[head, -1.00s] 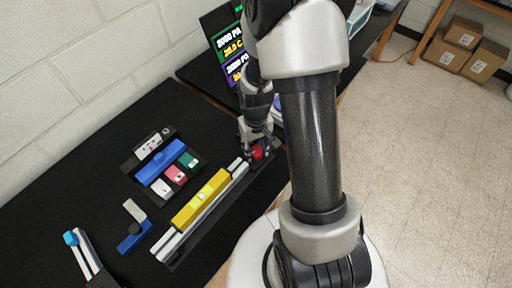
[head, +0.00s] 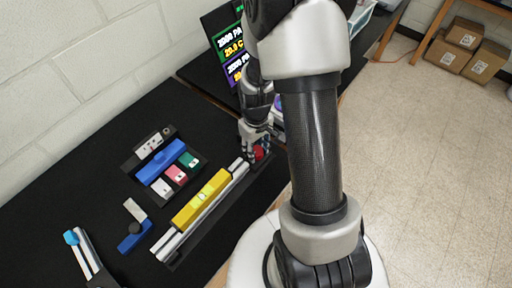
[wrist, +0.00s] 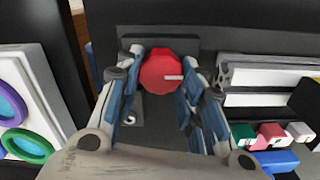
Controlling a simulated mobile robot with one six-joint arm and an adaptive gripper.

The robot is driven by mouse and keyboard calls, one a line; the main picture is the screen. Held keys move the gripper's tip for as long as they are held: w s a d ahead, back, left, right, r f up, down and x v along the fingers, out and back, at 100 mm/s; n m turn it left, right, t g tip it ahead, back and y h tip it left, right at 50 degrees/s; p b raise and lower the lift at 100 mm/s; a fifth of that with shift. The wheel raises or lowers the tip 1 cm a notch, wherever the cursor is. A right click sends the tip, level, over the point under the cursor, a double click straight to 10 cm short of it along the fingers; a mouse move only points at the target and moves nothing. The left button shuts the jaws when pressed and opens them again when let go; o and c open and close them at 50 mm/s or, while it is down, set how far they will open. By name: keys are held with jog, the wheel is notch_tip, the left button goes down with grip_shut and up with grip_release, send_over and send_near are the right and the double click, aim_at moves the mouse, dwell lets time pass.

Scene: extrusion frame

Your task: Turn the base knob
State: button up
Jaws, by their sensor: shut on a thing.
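The base knob (wrist: 162,70) is red and faceted with a pale mark on its face, and sits on a dark plate (wrist: 155,125) at the end of the rail. My gripper (wrist: 160,85) has one finger on each side of the knob and is shut on it. In the head view the knob (head: 259,153) shows as a small red patch beside my gripper (head: 256,145), which partly hides it. The exact finger contact is hard to see.
Silver extrusion rails (head: 212,206) with a yellow level (head: 201,196) lie near the knob. A holder with a blue bar (head: 161,162) and coloured blocks stands to the left. A display screen (head: 228,45) is behind. Black table (head: 60,190) is clear in places.

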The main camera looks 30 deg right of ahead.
aim_at(256, 150)
jog(key=o, duration=1.1)
jog(key=shift+c, duration=0.2)
notch_tip(256, 150, up, 12)
jog(key=s+a+r+m+t+b, duration=0.1)
jog(key=s+a+r+t+b, duration=0.2)
jog(key=s+a+r, duration=0.7)
jog(key=s+r+t, duration=0.1)
jog(key=s+r, duration=0.2)
jog(key=s, duration=0.1)
jog(key=shift+a+t, duration=0.2)
jog(key=shift+t, duration=0.1)
